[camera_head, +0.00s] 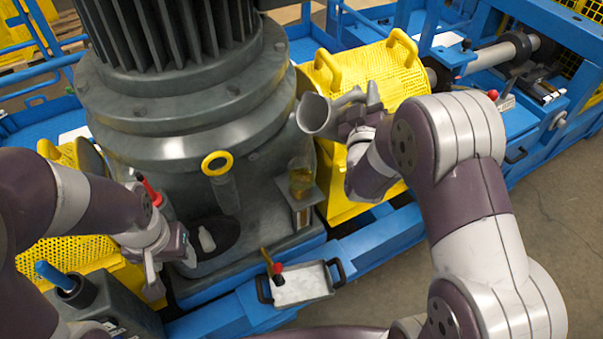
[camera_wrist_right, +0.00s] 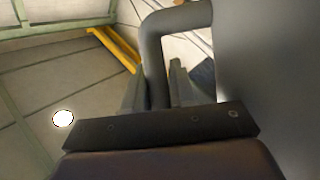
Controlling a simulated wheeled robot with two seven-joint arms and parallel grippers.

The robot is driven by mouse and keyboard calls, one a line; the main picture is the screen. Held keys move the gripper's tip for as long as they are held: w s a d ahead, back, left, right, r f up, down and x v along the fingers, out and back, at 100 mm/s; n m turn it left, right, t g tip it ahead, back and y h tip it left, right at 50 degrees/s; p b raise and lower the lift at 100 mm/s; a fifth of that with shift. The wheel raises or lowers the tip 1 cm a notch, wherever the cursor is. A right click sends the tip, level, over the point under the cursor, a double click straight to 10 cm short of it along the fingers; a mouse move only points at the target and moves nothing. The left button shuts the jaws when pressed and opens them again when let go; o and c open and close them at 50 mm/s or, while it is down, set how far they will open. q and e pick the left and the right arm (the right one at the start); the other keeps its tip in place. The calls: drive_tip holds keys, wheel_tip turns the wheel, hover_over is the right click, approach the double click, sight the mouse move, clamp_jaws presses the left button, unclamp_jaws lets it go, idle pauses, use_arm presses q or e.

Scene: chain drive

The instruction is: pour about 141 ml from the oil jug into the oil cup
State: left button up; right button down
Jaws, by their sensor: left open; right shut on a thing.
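The grey oil jug (camera_head: 313,115) is up beside the large motor housing, above and slightly right of the oil cup in the head view. It looks tilted, its open mouth towards the camera; I see no stream. My right gripper (camera_head: 350,112) is shut on the jug's handle. In the right wrist view the handle (camera_wrist_right: 153,55) runs between the fingers (camera_wrist_right: 158,88), with the jug's wall (camera_wrist_right: 268,70) at right. The oil cup (camera_head: 301,180) is clear, with amber liquid, on a small bracket. My left gripper (camera_head: 168,272) is open and empty at lower left.
The grey motor housing (camera_head: 180,122) fills the left middle. A tray (camera_head: 302,286) with a red-knobbed item lies below. A yellow guard (camera_head: 375,75) is behind the jug. Blue rails run around.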

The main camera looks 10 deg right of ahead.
sight(349, 102)
drive_tip(key=shift+s+a+f+n+t+b, duration=0.15)
drive_tip(key=shift+a+f+n+t+b, duration=0.15)
drive_tip(key=shift+f+n+t+b, duration=0.45)
drive_tip(key=shift+a+r, duration=0.15)
drive_tip(key=shift+r, duration=0.25)
drive_tip(key=shift+s+a+r+n+t+y+b, duration=0.15)
drive_tip(key=shift+s+a+n+t+y+b, duration=0.25)
drive_tip(key=shift+n, duration=0.45)
drive_tip(key=shift+s+a+r+n+t+y+b, duration=0.1)
drive_tip(key=shift+s+a+n+t+y+b, duration=0.1)
drive_tip(key=shift+a+n+t+b, duration=0.4)
drive_tip(key=shift+s+a+n+b, duration=0.1)
drive_tip(key=shift+n+b, duration=0.4)
drive_tip(key=shift+s+a+n+t+y+b, duration=0.3)
drive_tip(key=shift+a+n+t+y+b, duration=0.2)
drive_tip(key=shift+n+t+y+b, duration=0.4)
